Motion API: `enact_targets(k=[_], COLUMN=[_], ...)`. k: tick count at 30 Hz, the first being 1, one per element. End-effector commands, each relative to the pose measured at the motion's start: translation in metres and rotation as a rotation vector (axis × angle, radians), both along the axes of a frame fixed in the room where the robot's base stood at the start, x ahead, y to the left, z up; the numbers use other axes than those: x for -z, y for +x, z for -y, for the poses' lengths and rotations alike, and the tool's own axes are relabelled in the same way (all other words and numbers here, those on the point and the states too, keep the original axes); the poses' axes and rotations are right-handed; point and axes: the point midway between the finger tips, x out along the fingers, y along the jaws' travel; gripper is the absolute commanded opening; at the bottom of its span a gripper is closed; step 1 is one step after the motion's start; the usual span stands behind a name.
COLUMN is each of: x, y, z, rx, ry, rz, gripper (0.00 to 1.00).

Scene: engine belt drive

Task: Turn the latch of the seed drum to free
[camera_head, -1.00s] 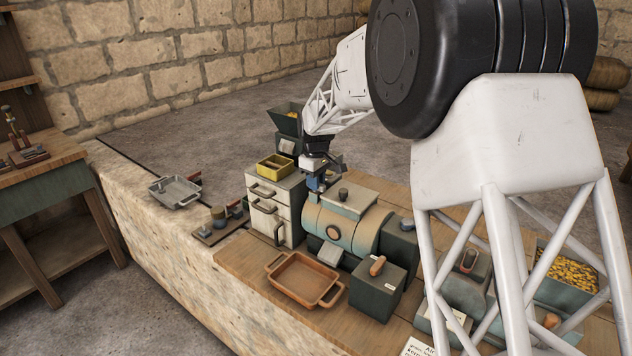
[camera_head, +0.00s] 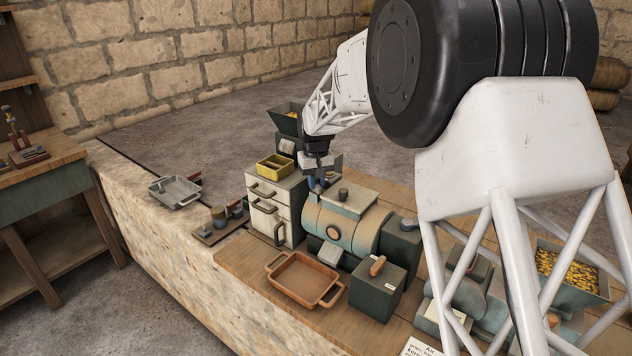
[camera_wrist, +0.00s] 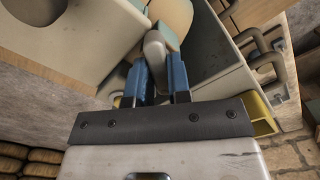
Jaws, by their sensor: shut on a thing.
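The seed drum (camera_head: 335,230) is a rounded teal and tan body with a lid and a dark knob on top, standing in the middle of the bench. My gripper (camera_head: 318,184) is at its back left end, close to the drawer cabinet. In the wrist view, my gripper's blue fingers (camera_wrist: 158,82) are shut on a grey rounded lever, which looks like the latch (camera_wrist: 154,48). Its lower part lies between the fingers, and its rounded end shows above them. In the head view the latch is hidden behind the gripper. I cannot tell its turn setting from these views.
A drawer cabinet (camera_head: 263,202) with a yellow tray (camera_head: 274,167) on top stands close left of the drum. An orange tray (camera_head: 302,278) and a dark box with an orange handle (camera_head: 377,292) lie in front. A hopper of yellow kernels (camera_head: 571,270) is at right.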

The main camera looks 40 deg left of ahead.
Motion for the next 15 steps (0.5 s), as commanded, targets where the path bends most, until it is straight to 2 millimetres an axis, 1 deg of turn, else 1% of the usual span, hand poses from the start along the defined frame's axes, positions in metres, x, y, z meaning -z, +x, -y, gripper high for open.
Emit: enact_targets(k=[15], x=[-0.001], y=[0.0006], z=[-0.0003], rx=[0.49], ry=[0.002], rz=[0.002], gripper=[0.0])
